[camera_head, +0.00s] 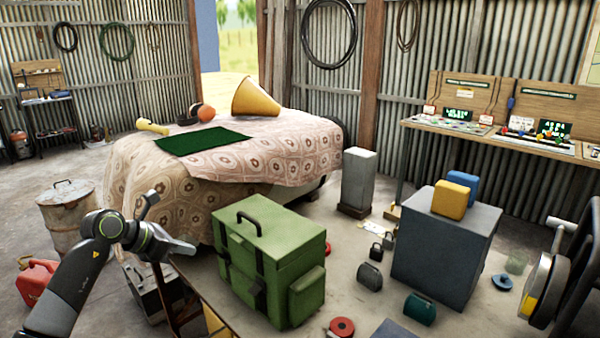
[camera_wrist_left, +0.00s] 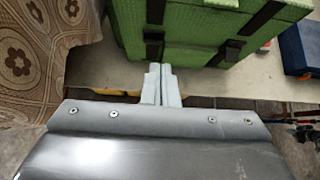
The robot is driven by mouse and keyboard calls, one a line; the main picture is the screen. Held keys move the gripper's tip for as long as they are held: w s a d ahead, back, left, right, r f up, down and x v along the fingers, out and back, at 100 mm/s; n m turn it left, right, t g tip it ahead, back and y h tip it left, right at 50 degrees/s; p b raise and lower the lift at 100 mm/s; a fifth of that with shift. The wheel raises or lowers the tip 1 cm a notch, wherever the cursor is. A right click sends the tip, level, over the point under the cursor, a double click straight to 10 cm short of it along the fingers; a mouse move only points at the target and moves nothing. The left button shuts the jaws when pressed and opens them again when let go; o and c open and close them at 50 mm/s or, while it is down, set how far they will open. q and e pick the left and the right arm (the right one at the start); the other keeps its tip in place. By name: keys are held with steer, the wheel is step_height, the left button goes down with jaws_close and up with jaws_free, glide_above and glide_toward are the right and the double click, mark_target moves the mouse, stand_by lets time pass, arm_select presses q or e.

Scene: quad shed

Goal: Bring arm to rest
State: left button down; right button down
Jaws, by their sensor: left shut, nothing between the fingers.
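My left arm comes in from the lower left in the head view. Its left gripper (camera_head: 186,248) is beside the left side of a green box (camera_head: 268,262) with a black handle and dark straps. In the left wrist view the two pale fingers of this gripper (camera_wrist_left: 161,82) are shut together with nothing between them. They point at the green box (camera_wrist_left: 195,35), which fills the top of that view; whether they touch it I cannot tell. My right gripper does not show.
A bed-like block under a patterned cloth (camera_head: 150,190) stands behind the arm. A metal drum (camera_head: 66,215) and a red can (camera_head: 36,280) stand at the left. A grey cabinet (camera_head: 440,250) with blue and yellow blocks stands right.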

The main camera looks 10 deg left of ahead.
arm_select(q)
steer(key=s+d+r+n+t+h, duration=0.5)
steer(key=s+d+n+t, duration=0.15)
steer(key=n+t, duration=0.45)
steer(key=s+a+f+n+g+y, duration=0.3)
steer(key=s+a+f+n+y, duration=0.2)
steer(key=s+f+n+y, duration=0.65)
steer(key=s+a+f+n+g+y, duration=0.2)
steer(key=s+a+f+n+y, duration=0.35)
steer(key=n, duration=1.05)
steer(key=s+d+f+n+g+h, duration=0.25)
steer(key=s+d+f+g, duration=0.2)
steer(key=s, duration=0.45)
steer(key=s+d+f+n+g+h, duration=0.2)
steer(key=s+d+f+n+g, duration=0.25)
steer(key=s, duration=0.55)
step_height(320, 180, down, 24)
steer(key=a+m+g, duration=0.2)
steer(key=a, duration=0.1)
steer(key=s+d+f+g, duration=0.1)
steer(key=s+f, duration=1.3)
steer(key=f, duration=0.3)
steer(key=shift+s+d+g, duration=0.25)
steer(key=shift+s+g, duration=0.05)
steer(key=shift+s, duration=0.05)
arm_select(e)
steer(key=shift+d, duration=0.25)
